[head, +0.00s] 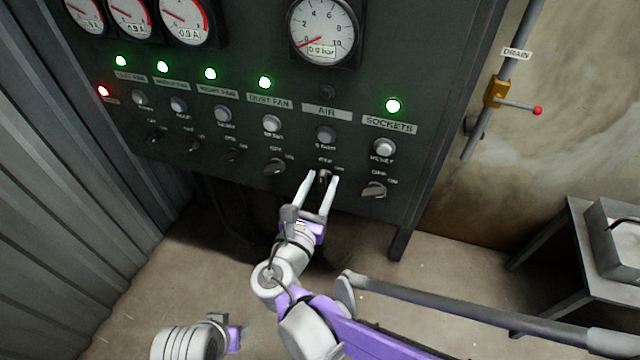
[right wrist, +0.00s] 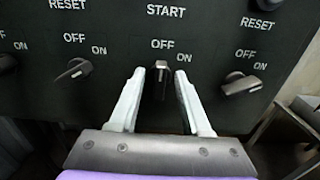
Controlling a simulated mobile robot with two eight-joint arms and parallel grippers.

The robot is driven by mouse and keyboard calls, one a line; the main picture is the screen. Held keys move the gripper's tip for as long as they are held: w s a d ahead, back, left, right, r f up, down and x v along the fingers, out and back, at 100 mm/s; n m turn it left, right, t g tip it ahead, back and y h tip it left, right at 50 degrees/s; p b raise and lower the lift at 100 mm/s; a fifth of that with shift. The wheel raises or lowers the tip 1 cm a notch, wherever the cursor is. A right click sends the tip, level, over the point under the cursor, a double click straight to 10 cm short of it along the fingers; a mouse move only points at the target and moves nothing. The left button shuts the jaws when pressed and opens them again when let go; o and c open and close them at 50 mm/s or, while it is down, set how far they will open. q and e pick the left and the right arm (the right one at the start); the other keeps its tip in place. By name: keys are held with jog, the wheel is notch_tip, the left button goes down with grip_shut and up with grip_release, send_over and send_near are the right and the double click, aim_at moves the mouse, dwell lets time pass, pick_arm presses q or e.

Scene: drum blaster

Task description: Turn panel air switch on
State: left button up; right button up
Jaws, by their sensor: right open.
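The air switch (head: 324,179) is a small dark knob under the AIR label and START button on the green panel. It also shows in the right wrist view (right wrist: 160,76), pointing up toward OFF, with ON to its upper right. My right gripper (head: 322,177) is open, with one finger on each side of the knob. In the right wrist view a gap shows between the knob and each finger (right wrist: 158,88). Contact cannot be seen. Part of my left arm's wrist shows at the bottom left of the head view; its fingers cannot be made out.
The sockets switch (head: 374,190) is close on the right and the dust fan switch (head: 274,166) on the left; both point toward ON. The pressure gauge (head: 322,30) reads 0.0 bar.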

grip_shut()
jog(key=shift+m, duration=0.3)
jog(key=shift+m+p, duration=0.6)
jog(key=shift+m, duration=0.3)
jog(key=m+p, duration=0.1)
jog(key=m, duration=0.2)
jog(key=shift+s+d+m, duration=0.1)
jog(key=shift+m, duration=0.2)
jog(key=m+p, duration=0.1)
jog(key=m, duration=0.4)
jog(key=shift+d+f+m+p, duration=0.1)
jog(key=shift+f+m+p, duration=0.05)
jog(key=shift+m+p, duration=0.25)
